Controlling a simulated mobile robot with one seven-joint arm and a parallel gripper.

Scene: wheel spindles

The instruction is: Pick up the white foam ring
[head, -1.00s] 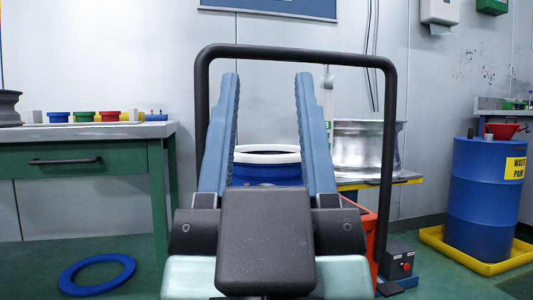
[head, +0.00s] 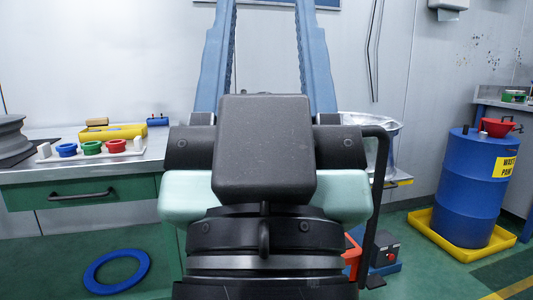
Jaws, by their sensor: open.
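My gripper (head: 266,20) is in the middle of the head view, with its two long blue fingers pointing up and spread wide apart. The fingertips run out of the top of the picture. Nothing shows between the fingers except the grey wall. The white foam ring is not visible now; my gripper and wrist block the middle of the view. A second earlier, a white ring lay on top of a blue round container behind my fingers; that container is hidden now too.
A bench (head: 75,194) at left holds blue, green and red rings (head: 91,148) and a grey wheel rim (head: 11,138). A blue ring (head: 117,271) lies on the floor. A black bar (head: 381,205) stands close right. A blue drum (head: 470,190) stands far right.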

